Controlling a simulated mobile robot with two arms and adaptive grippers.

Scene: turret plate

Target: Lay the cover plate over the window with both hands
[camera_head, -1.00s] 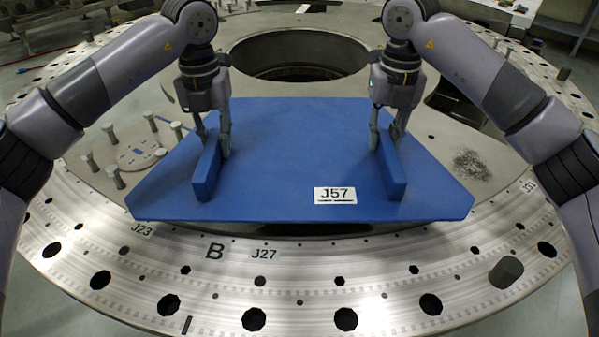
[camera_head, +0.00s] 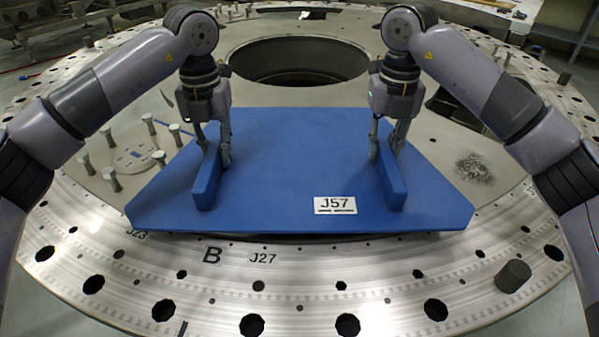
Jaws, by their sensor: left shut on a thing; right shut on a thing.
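The blue cover plate (camera_head: 290,170) has clipped corners, two upright blue bar handles and a white label reading J57 (camera_head: 335,205). My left gripper (camera_head: 215,158) is shut on the left handle (camera_head: 206,186). My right gripper (camera_head: 386,152) is shut on the right handle (camera_head: 392,184). The plate lies roughly level over the front part of the metal turret ring. A thin dark strip shows under its front edge. The window is hidden beneath the plate, and I cannot tell whether the plate touches the ring.
The metal ring (camera_head: 210,275) has several bolt holes and the marks B, J23 and J27. Several upright pegs (camera_head: 110,178) stand left of the plate. A dark plug (camera_head: 513,276) stands at the front right. A large round opening (camera_head: 300,58) lies behind the plate.

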